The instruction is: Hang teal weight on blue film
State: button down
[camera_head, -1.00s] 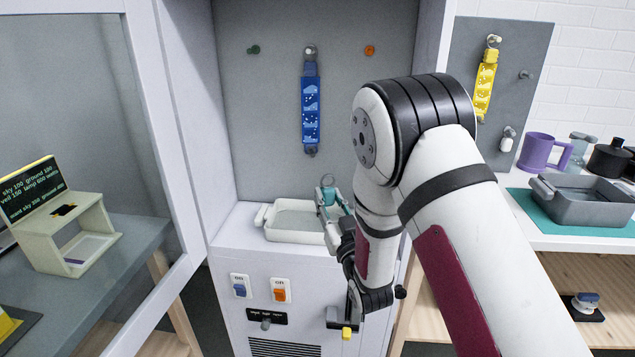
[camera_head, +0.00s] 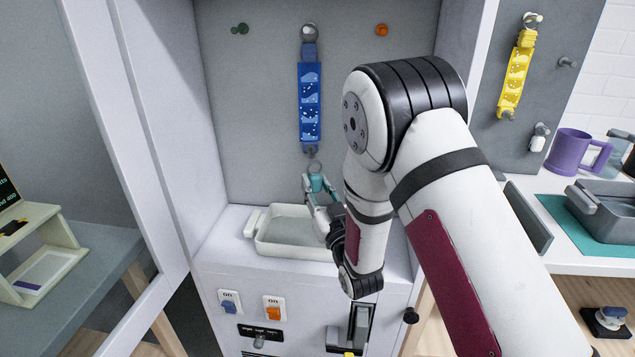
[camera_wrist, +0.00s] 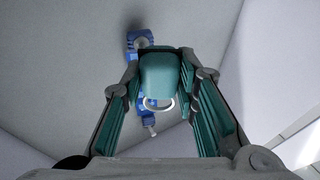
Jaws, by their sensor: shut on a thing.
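The blue film (camera_head: 310,95) hangs straight down from a peg on the grey back wall of the cabinet, with a small clip at its lower end. My gripper (camera_head: 317,187) is shut on the teal weight (camera_head: 315,182), just below that lower end. The weight's pale ring (camera_head: 313,166) stands up close under the clip; I cannot tell whether they touch. In the wrist view the teal weight (camera_wrist: 160,75) sits between both fingers, its ring (camera_wrist: 158,105) in front of the blue film (camera_wrist: 137,42), which it partly hides.
A white tray (camera_head: 262,243) stands on the cabinet ledge below my gripper. Green (camera_head: 240,29) and orange (camera_head: 381,30) pegs flank the film. A yellow film (camera_head: 515,75) hangs on the grey panel at right. The cabinet's side walls bound the space.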

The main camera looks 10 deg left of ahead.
dwell(0.3)
jog(key=w+a+f+b, duration=0.1)
jog(key=w+b, duration=0.6)
jog(key=w, duration=0.2)
jog(key=shift+a, duration=0.4)
dwell(0.4)
jog(key=shift+f, duration=0.15)
dwell(0.4)
jog(key=c, duration=1.2)
grip_release()
jog(key=shift+s+d+f, duration=0.1)
jog(key=shift+s+d, duration=0.05)
jog(key=shift+s, duration=0.15)
jog(key=shift+s+d, duration=0.15)
jog(key=shift+s, duration=0.15)
